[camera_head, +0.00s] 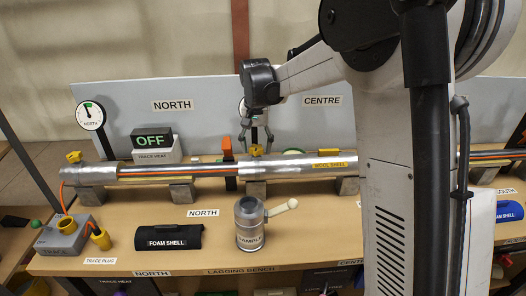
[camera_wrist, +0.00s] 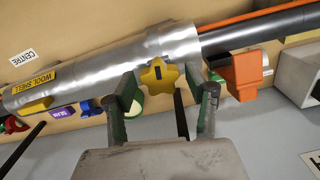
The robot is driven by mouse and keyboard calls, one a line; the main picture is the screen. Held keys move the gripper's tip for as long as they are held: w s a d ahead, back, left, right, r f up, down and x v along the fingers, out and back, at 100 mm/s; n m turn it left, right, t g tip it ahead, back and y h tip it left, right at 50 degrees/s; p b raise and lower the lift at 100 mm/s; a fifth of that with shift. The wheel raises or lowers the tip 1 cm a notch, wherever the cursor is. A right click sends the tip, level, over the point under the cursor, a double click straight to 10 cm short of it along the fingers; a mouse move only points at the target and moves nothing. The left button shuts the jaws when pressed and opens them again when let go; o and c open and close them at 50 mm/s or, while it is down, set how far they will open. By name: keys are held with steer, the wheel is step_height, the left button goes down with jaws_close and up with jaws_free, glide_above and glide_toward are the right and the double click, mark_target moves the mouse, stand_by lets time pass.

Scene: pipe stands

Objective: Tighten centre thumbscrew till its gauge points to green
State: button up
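The centre thumbscrew is a yellow star-shaped knob (camera_wrist: 158,75) on the silver pipe shell. In the wrist view it lies between the two fingertips of my gripper (camera_wrist: 161,82), with a gap visible on each side. In the head view my gripper (camera_head: 255,136) points down over the pipe, and the yellow knob (camera_head: 256,150) shows at its fingertips. My gripper is open around the knob. A round white gauge (camera_head: 242,107) behind my gripper is mostly hidden, so its needle cannot be read.
The silver pipe (camera_head: 305,163) runs across the bench on grey blocks. An orange upright piece (camera_head: 227,147) stands close left of my gripper. A grey sample can (camera_head: 249,228) and a black foam shell (camera_head: 168,237) are in front. The north gauge (camera_head: 90,116) stands at left.

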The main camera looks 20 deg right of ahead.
mark_target(256, 147)
steer(key=shift+r+p, duration=1.6)
steer(key=shift+r, duration=1.45)
step_height(256, 147, up, 12)
steer(key=f, duration=0.1)
steer(key=s+r+n+t, duration=0.1)
steer(key=s+r+t, duration=0.15)
steer(key=s, duration=0.75)
steer(key=s+f+n+t, duration=0.1)
steer(key=s+f, duration=0.2)
steer(key=s, duration=0.4)
steer(key=s+d+f+n+t, duration=0.1)
steer(key=s+f, duration=0.3)
steer(key=s, duration=0.4)
steer(key=s+d+f+n+t, duration=0.1)
steer(key=s+f+t, duration=0.1)
steer(key=s, duration=0.6)
steer(key=shift+f+t, duration=0.35)
steer(key=shift+f, duration=0.4)
